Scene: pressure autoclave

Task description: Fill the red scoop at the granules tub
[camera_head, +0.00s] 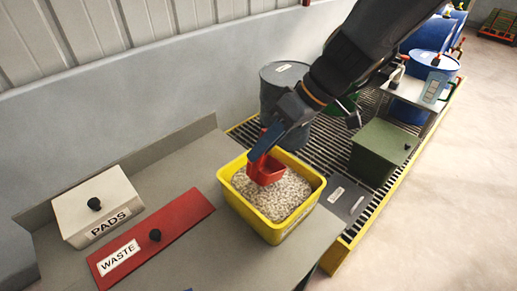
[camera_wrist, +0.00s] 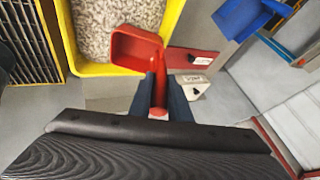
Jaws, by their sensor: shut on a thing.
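The yellow granules tub (camera_head: 290,228) stands on the grey bench and holds pale speckled granules (camera_head: 286,196). The red scoop (camera_head: 266,171) is over the tub in the head view, at the far-left part of its opening. My gripper (camera_head: 274,143) is shut on the scoop's handle. In the wrist view my gripper (camera_wrist: 159,88) has the red handle between its two dark fingers. The scoop's bowl (camera_wrist: 137,48) lies across the yellow tub's rim (camera_wrist: 108,70) in that view, and its inside looks empty. Whether the scoop touches the granules I cannot tell.
A white PADS box (camera_head: 93,207) and a red WASTE lid (camera_head: 152,237) are left of the tub. A grey drum (camera_head: 283,85) and a green box (camera_head: 382,151) stand on the grating. A blue object (camera_wrist: 243,17) shows in the wrist view.

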